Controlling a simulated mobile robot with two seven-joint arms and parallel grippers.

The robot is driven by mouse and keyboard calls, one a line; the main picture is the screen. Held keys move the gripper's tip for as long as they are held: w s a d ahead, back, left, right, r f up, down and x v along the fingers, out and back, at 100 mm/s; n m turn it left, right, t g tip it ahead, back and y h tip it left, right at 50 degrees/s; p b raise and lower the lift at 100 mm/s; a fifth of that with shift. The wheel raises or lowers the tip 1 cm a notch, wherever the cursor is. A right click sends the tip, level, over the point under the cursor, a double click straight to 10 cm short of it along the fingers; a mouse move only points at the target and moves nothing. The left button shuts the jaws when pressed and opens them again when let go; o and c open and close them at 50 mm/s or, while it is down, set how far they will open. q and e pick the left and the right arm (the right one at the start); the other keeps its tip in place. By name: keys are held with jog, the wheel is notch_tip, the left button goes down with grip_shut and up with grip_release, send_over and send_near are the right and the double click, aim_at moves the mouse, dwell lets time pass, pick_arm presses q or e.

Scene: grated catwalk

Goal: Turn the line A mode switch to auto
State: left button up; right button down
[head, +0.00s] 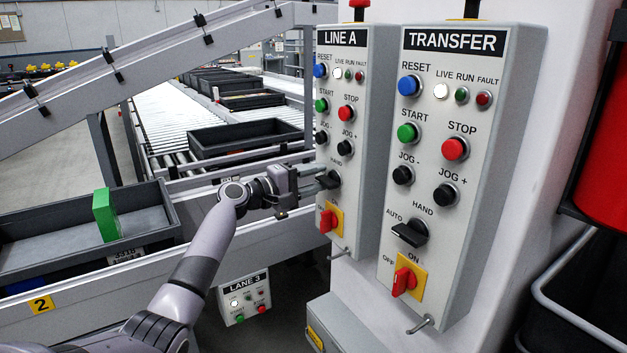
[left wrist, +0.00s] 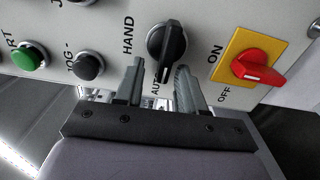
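The LINE A panel (head: 345,120) faces me in the head view. Its black mode switch (head: 334,180) sits below the HAND label, partly covered by my left gripper (head: 321,182). In the left wrist view the switch (left wrist: 167,42) is a round black knob with a raised bar. The bar lies toward the AUTO lettering, which is partly hidden by a finger. My left gripper (left wrist: 160,66) is open, its fingers on either side of the bar's lower end, with gaps showing. Whether either finger touches the knob, I cannot tell. My right gripper is in no view.
The red-on-yellow ON/OFF switch (head: 328,219) is just below the mode switch. The TRANSFER panel (head: 462,120) stands close on the right. A conveyor with dark trays (head: 245,139) lies behind my left arm. The LANE 3 box (head: 243,298) is lower down.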

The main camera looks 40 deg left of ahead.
pick_arm(q)
jog(key=shift+f, duration=0.1)
jog(key=b+v, duration=0.1)
jog(key=v, duration=0.6)
dwell(0.7)
jog(key=s+d+f+m+g+y, duration=0.1)
jog(key=s+d+f+m+g, duration=0.2)
jog(key=f, duration=0.6)
jog(key=s+d+f+m+y, duration=0.2)
jog(key=s+d+f, duration=0.2)
jog(key=f, duration=0.5)
jog(key=s+d+f+m+g+y, duration=0.1)
jog(key=s+d+f+m+g, duration=0.2)
jog(key=f, duration=0.6)
jog(key=s+d+f+m, duration=0.4)
jog(key=s+d, duration=0.3)
jog(key=s, duration=0.2)
jog(key=s+d+f+m, duration=0.4)
jog(key=s+d, duration=0.3)
jog(key=s, duration=0.2)
jog(key=shift+s+y, duration=0.25)
jog(key=shift+y, duration=0.05)
